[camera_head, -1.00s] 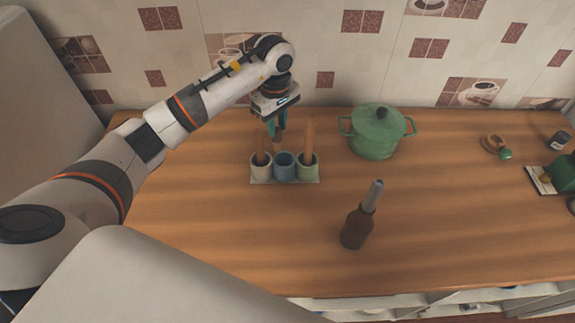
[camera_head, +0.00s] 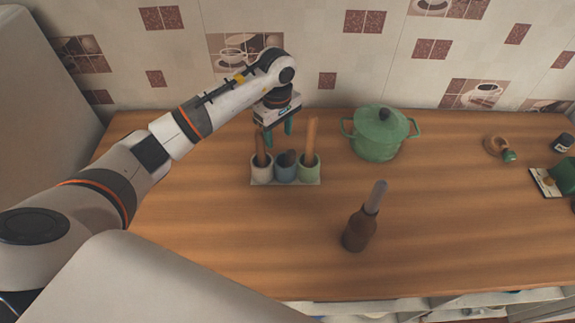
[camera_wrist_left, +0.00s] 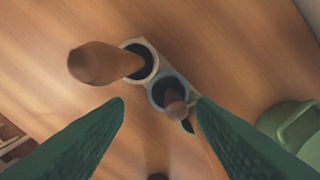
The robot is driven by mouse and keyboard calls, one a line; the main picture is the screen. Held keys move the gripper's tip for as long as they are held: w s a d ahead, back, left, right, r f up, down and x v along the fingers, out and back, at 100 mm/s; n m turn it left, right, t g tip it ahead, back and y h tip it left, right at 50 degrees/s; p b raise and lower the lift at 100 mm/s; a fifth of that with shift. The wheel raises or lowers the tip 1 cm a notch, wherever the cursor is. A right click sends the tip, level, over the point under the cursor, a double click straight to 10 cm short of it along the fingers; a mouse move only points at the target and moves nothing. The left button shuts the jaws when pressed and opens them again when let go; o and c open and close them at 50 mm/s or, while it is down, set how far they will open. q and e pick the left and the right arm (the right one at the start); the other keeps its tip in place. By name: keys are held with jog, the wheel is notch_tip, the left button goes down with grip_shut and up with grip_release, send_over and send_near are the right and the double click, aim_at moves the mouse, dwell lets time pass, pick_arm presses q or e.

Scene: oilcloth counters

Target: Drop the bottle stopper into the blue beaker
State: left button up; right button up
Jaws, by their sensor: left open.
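The blue beaker (camera_head: 285,174) stands in the middle of a row of three cups on a small rack. The brown bottle stopper (camera_head: 290,157) is in its mouth, with the top showing above the rim. In the left wrist view the stopper (camera_wrist_left: 174,104) shows inside the beaker (camera_wrist_left: 157,97), between my fingers. My left gripper (camera_head: 278,136) is open and empty, just above and behind the beaker. Its green fingers (camera_wrist_left: 160,112) stand apart in the wrist view. My right gripper is in neither view.
A white cup (camera_head: 262,175) and a green cup (camera_head: 309,174) flank the beaker, each with an upright wooden stick. A green lidded pot (camera_head: 375,145) stands to the right. A brown bottle (camera_head: 358,233) stands nearer the front edge. The counter's left front is clear.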

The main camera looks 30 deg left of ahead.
pick_arm(q)
notch_tip(320, 180, up, 12)
jog(key=b, duration=0.2)
jog(key=shift+b, duration=0.4)
